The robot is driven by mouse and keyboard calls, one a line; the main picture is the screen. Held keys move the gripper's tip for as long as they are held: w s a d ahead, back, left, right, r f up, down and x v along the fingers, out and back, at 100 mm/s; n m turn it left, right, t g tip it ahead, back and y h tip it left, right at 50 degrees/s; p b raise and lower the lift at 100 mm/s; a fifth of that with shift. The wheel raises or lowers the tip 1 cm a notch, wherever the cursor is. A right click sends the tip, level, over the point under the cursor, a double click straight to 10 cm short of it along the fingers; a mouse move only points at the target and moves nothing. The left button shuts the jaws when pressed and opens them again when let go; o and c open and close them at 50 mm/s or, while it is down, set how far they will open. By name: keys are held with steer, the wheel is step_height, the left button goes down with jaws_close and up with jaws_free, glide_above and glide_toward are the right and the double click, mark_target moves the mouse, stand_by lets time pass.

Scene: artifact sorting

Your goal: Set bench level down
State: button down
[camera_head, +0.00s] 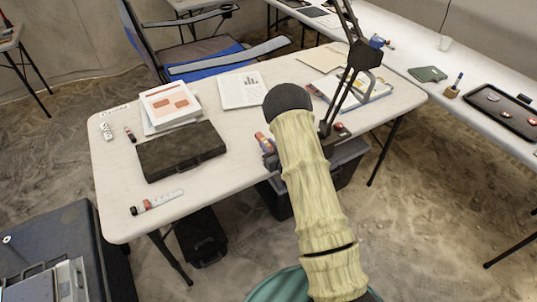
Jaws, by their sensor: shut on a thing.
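My arm in its pale yellow sleeve reaches up over the right half of the white folding table. My gripper (269,158) shows only as a small grey part left of the sleeve, low over or at the table's front edge. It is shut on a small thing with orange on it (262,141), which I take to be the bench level. My arm hides most of the gripper and part of this thing. I cannot tell whether the thing touches the table (222,155).
A dark flat case (181,151), a white box (170,104) and a red-and-white tube (157,202) lie on the table's left half. Papers and a black lamp (364,57) stand behind my arm. The front middle of the table is clear. A grey bin (345,165) sits below.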

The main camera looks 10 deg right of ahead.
steer(key=shift+f, duration=0.15)
steer(key=shift+f, duration=2)
steer(key=shift+f, duration=0.1)
steer(key=shift+f, duration=0.1)
steer(key=c, duration=1.2)
jaws_free()
steer(key=shift+r, duration=0.2)
steer(key=b+v, duration=0.1)
steer(key=v, duration=1.1)
